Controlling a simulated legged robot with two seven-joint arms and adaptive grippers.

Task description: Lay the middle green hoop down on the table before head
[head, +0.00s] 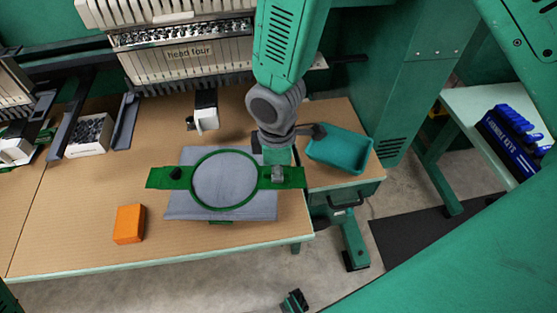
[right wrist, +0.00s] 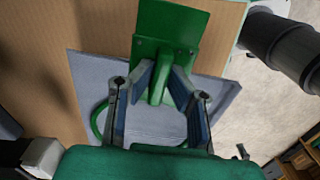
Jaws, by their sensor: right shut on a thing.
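The green hoop (head: 227,207) has a flat green bracket on each side and grey cloth (head: 225,178) stretched in its ring. It appears level over the table (head: 80,230) in front of the machine marked "head four" (head: 188,52). I cannot tell whether it touches the tabletop. My right gripper (head: 278,172) comes down from above at the hoop's right bracket. My left gripper is not in view.
An orange block (head: 129,224) stands left of the cloth. A teal tray (head: 338,149) lies at the table's right end. A white box of dark parts (head: 88,135) is at the left back. The front left tabletop is clear.

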